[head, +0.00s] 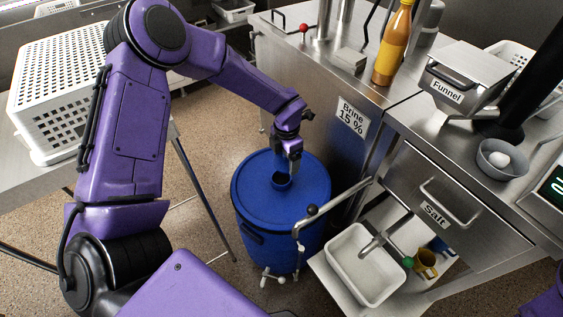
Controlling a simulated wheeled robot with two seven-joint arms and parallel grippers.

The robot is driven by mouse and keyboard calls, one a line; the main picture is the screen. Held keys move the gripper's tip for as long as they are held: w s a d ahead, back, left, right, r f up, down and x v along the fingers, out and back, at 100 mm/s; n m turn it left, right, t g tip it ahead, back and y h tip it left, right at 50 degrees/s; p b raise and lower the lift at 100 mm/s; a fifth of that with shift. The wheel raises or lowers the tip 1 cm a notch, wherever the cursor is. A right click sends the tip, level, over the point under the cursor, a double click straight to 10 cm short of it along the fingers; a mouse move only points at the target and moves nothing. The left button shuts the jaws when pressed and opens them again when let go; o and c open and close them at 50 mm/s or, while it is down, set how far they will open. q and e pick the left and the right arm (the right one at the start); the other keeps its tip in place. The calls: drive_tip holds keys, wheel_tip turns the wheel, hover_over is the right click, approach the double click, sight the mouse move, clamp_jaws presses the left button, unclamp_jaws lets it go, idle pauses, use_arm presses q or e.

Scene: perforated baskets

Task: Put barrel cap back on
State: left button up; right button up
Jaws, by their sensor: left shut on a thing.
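The blue barrel (255,205) stands upright on the floor beside the steel counter. The cap is over the right-of-centre part of the barrel's top. I cannot tell whether it touches the top or hangs just above it. My right gripper is not in view.
An orange bottle (393,45) and funnel box (460,80) stand on the counter. A perforated white basket (60,95) is at left.

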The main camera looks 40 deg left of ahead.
sight(280, 157)
use_arm(q)
drive_tip(key=f+n, duration=0.1)
drive_tip(key=a+n, duration=0.1)
drive_tip(key=shift+a+f+n+b, duration=0.2)
drive_tip(key=shift+f+n+b, duration=0.1)
drive_tip(key=shift+f, duration=0.05)
drive_tip(key=shift+s+a+f+n, duration=0.15)
drive_tip(key=shift+a+n, duration=0.25)
drive_tip(key=shift+n, duration=0.6)
drive_tip(key=shift+f+b, duration=0.45)
drive_tip(key=shift+f, duration=0.05)
wheel_tip(280, 157, down, 5)
drive_tip(key=b, duration=0.4)
drive_tip(key=shift+f, duration=0.2)
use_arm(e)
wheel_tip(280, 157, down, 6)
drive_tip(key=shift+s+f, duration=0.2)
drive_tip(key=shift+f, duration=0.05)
use_arm(q)
drive_tip(key=shift+w+d+r, duration=0.1)
drive_tip(key=shift+w, duration=0.2)
drive_tip(key=shift+f, duration=0.2)
